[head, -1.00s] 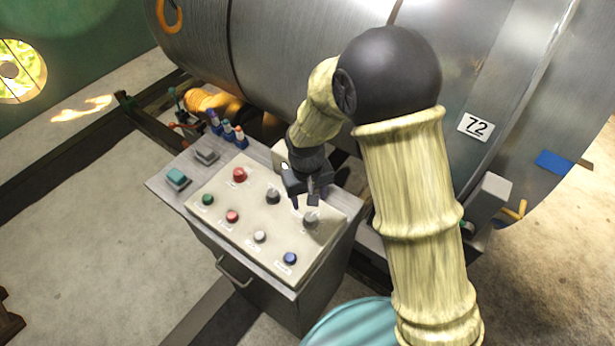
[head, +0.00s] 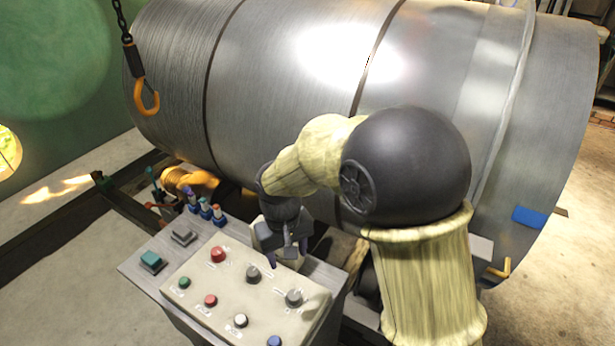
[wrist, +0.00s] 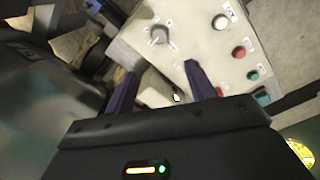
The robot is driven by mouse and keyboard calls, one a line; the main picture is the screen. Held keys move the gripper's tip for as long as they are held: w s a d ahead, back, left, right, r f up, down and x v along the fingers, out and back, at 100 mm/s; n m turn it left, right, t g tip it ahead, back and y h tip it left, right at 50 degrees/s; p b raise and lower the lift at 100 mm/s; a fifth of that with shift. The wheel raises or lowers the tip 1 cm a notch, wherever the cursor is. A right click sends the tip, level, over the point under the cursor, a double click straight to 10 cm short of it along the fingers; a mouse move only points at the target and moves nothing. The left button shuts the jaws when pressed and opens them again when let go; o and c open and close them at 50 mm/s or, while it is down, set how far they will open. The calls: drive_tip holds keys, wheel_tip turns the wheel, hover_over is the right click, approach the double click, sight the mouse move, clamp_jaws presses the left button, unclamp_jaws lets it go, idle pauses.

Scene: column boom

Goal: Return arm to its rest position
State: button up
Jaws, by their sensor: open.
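My gripper (head: 287,258) is open, over the back edge of the control panel (head: 190,318) in the head view. In the wrist view its two dark fingers (wrist: 160,80) are spread apart with nothing held between them. The panel carries a red button, a green button, a white button, a blue button and grey knobs. One grey knob (head: 253,274) stands just left of the fingers, and another (head: 294,298) is in front of them. In the wrist view a knob (wrist: 159,36) lies beyond the fingers. I cannot tell exactly how high the fingers are above the panel.
A large metal drum (head: 300,70) lies behind the console. An orange hook (head: 147,97) hangs on a chain at the upper left. Small bottles (head: 205,208) and two switch boxes (head: 152,261) stand on the console's left and back. Bare floor (head: 60,270) is left.

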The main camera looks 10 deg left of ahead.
drive_tip(key=shift+d, duration=0.1)
drive_tip(key=s+d+m+t, duration=0.1)
drive_tip(key=s+d+m, duration=0.2)
drive_tip(key=d, duration=1)
drive_tip(key=s+d+r+m+t, duration=0.1)
drive_tip(key=s+d+m, duration=0.2)
drive_tip(key=d, duration=1)
drive_tip(key=shift+s+d+m, duration=0.15)
drive_tip(key=shift+s+m, duration=0.25)
drive_tip(key=shift+r, duration=0.1)
